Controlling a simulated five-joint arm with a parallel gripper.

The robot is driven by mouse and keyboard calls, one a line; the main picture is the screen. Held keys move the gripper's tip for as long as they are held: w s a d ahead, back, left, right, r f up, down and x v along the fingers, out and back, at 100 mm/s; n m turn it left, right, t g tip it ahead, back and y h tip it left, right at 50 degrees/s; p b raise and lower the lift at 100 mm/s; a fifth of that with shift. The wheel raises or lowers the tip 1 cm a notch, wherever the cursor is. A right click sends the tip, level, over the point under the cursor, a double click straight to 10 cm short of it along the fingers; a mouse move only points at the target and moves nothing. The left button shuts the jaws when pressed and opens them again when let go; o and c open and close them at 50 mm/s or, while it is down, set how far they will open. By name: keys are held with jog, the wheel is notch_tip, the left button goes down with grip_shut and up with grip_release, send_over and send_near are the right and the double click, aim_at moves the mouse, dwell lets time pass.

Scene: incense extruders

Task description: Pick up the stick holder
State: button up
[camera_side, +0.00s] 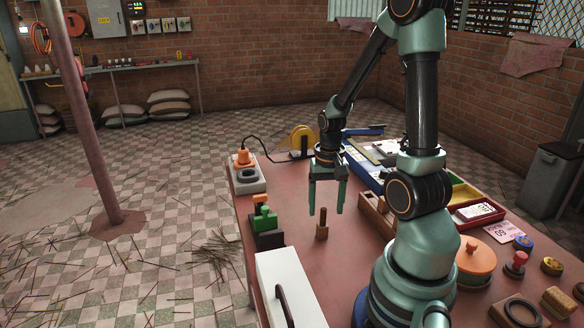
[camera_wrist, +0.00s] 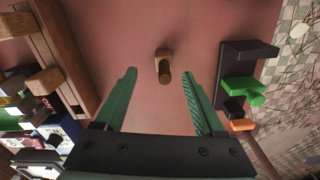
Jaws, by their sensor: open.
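My gripper (camera_side: 326,212) is open and empty, pointing down above and just behind the holder. In the wrist view my gripper's two green fingers (camera_wrist: 160,73) stand wide apart. They do not visibly touch the holder.
A black stand with a green piece (camera_side: 265,220) is left of the holder. A white box with a dark handle (camera_side: 290,290) is at the front. A wooden tray (camera_wrist: 62,50) is on the other side. The table around the holder is clear.

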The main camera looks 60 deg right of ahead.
aim_at(323, 225)
jog(key=shift+w+a+f, duration=0.1)
jog(key=shift+w+f, duration=0.05)
jog(key=shift+f, duration=1.45)
jog(key=shift+w+a+f, duration=0.1)
jog(key=shift+f, duration=1.45)
grip_shut()
